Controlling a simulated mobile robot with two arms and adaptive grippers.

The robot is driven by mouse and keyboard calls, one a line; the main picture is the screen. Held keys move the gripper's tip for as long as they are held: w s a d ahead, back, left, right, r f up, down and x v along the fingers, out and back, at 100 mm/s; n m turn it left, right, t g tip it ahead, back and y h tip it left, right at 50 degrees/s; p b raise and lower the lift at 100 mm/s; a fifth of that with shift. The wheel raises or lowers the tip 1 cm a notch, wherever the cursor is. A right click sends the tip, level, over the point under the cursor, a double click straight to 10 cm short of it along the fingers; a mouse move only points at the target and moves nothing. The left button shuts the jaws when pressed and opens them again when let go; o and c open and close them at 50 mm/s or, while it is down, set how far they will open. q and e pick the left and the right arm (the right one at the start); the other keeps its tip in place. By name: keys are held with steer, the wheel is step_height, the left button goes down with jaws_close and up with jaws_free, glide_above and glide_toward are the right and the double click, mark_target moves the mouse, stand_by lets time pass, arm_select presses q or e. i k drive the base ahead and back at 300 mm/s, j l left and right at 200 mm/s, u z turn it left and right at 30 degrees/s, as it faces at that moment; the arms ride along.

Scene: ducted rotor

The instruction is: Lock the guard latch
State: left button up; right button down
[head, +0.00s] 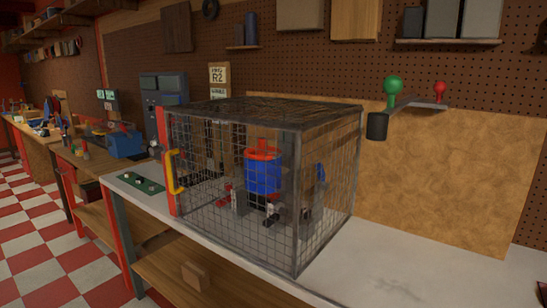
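The guard is a wire mesh cage (235,222) with a dark frame, standing on the pale bench. A yellow handle (174,172) sits on a red upright (169,190) at the cage's left front edge. The front mesh appears to be in place, but I cannot tell whether it is fully closed. I cannot clearly make out the latch or its state. Inside the cage stands a blue and red cylindrical rotor unit (263,172), seen through the mesh. Neither of my grippers is in view.
A green board with buttons (141,182) lies on the bench left of the cage. A bracket (416,103) with a green ball and a red ball projects at the upper right. The pale benchtop (430,280) is clear at right. A wooden block (195,275) lies on the lower shelf.

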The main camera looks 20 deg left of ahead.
mark_target(153, 150)
steer(key=u, duration=1.55)
steer(key=i+j+u, duration=0.45)
steer(key=i, duration=0.25)
steer(key=i+j+u, duration=0.15)
steer(key=i, duration=0.75)
steer(key=i+j+u, duration=0.15)
steer(key=i, duration=0.75)
steer(key=i+z, duration=0.4)
steer(key=i+j+z, duration=0.1)
steer(key=z, duration=0.25)
steer(key=i+j+z, duration=0.25)
steer(key=i+z, duration=0.15)
steer(key=i+j+z, duration=0.25)
steer(key=z, duration=0.15)
